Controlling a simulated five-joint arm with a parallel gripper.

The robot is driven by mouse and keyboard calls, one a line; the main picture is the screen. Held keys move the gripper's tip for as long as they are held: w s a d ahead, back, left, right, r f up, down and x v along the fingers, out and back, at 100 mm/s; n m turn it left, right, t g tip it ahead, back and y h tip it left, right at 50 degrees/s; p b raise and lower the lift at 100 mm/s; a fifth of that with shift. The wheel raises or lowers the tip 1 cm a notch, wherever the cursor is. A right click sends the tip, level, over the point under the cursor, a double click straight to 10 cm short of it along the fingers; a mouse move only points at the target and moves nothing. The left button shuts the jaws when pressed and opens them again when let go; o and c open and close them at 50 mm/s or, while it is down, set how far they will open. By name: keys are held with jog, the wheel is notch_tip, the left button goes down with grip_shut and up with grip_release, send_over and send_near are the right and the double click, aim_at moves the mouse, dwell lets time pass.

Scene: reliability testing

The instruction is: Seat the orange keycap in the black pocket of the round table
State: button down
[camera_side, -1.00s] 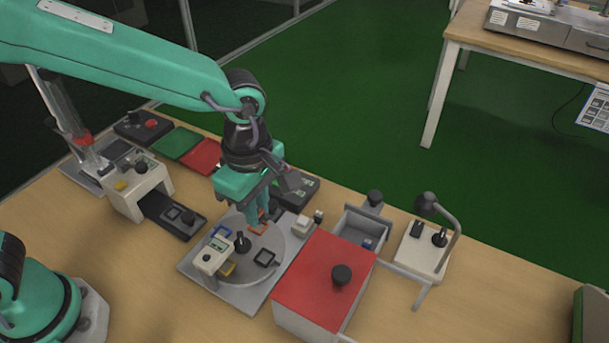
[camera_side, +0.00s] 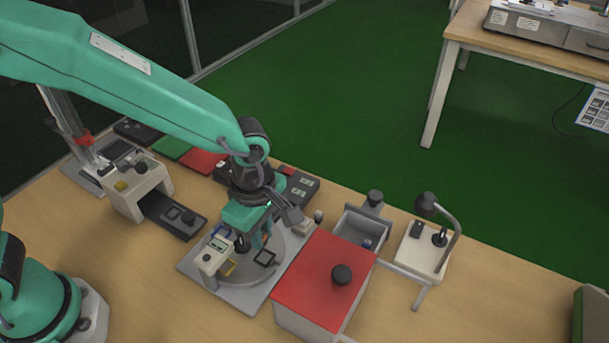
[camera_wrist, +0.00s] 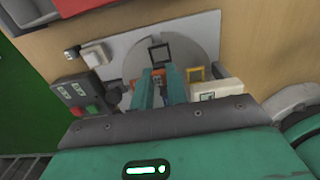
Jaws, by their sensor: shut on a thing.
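The round table (camera_side: 292,243) is a grey disc on a grey plate; it also shows in the wrist view (camera_wrist: 120,50). Its black pocket (camera_side: 264,258) is a square frame near the disc's front edge, seen empty in the wrist view (camera_wrist: 160,53). My gripper (camera_side: 258,243) is low over the disc, just behind the black pocket. In the wrist view, my gripper (camera_wrist: 160,75) is shut on the small orange keycap (camera_wrist: 158,72), partly hidden between the fingertips. The keycap appears close to the black pocket but apart from it. Its height above the disc is hard to tell.
A yellow pocket (camera_side: 228,268) is on the disc, beside a white readout unit (camera_side: 211,257). A red-topped box (camera_side: 320,270) stands close on the right. A grey bin (camera_side: 362,228) and a lamp stand (camera_side: 424,250) are further right. A dark slide (camera_side: 175,215) is on the left.

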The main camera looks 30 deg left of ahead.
aim_at(265, 258)
jog(key=shift+f, duration=1.85)
jog(key=shift+f, duration=0.55)
dwell(0.8)
jog(key=c, duration=1.3)
grip_release()
jog(key=shift+r, duration=0.1)
jog(key=shift+r, duration=2.9)
jog(key=shift+a+r, duration=0.1)
